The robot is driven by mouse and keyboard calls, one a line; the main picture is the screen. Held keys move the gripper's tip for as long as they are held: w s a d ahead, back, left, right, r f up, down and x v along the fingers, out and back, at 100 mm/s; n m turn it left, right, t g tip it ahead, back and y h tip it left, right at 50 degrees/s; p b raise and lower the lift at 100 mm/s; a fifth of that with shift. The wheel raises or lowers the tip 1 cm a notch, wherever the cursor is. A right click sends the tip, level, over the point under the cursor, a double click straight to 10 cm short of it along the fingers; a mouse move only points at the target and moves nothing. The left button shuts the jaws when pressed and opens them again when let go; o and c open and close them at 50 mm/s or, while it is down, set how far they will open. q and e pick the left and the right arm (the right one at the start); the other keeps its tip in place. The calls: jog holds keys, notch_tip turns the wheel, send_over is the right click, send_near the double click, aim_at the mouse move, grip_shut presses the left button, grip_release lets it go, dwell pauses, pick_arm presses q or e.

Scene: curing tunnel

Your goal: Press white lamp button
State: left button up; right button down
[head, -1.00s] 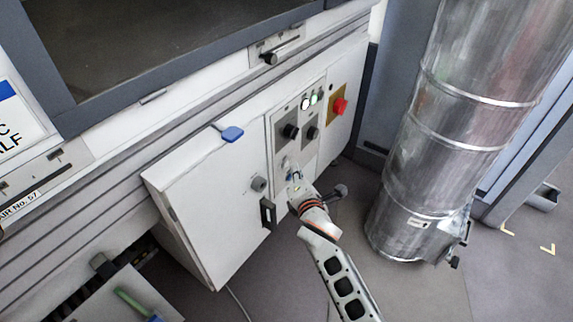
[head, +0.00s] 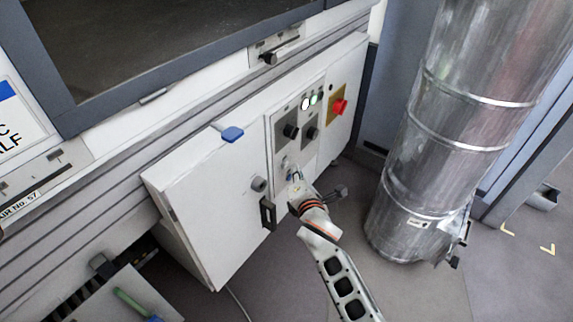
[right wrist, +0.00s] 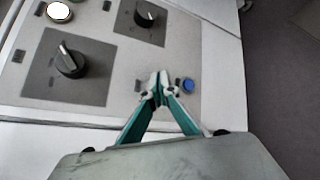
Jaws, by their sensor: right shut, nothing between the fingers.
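A round white lamp (head: 305,103) glows at the top of the grey control panel (head: 279,142) on the white cabinet; it also shows in the right wrist view (right wrist: 59,11). My right gripper (head: 293,174) is shut and empty at the panel's lower part. In the right wrist view its fingertips (right wrist: 160,80) are close to the panel face, between a small dark label and a blue button (right wrist: 188,86). Whatever lies behind the fingertips is hidden, and I cannot tell whether they touch it. My left gripper is not in view.
Two black rotary knobs (head: 291,131) (head: 312,133) sit above the gripper. A cabinet handle (head: 268,213) is lower left. A large metal duct (head: 440,130) stands right of my arm.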

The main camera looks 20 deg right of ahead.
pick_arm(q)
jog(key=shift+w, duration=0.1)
pick_arm(e)
jog(key=shift+w+a, duration=0.25)
jog(key=shift+w, duration=0.1)
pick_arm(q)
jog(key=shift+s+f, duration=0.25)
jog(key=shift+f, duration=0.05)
pick_arm(e)
jog(key=shift+w+a, duration=0.25)
jog(key=shift+w, duration=0.05)
dwell(0.5)
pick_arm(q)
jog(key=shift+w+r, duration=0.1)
pick_arm(e)
jog(key=shift+s+d+r, duration=0.2)
jog(key=shift+s+d, duration=0.05)
jog(key=shift+s, duration=0.05)
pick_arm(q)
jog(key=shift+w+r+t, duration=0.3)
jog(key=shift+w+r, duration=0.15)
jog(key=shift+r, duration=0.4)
pick_arm(e)
jog(key=shift+s+d+f, duration=0.15)
jog(key=shift+s+d, duration=0.1)
jog(key=shift+s, duration=0.1)
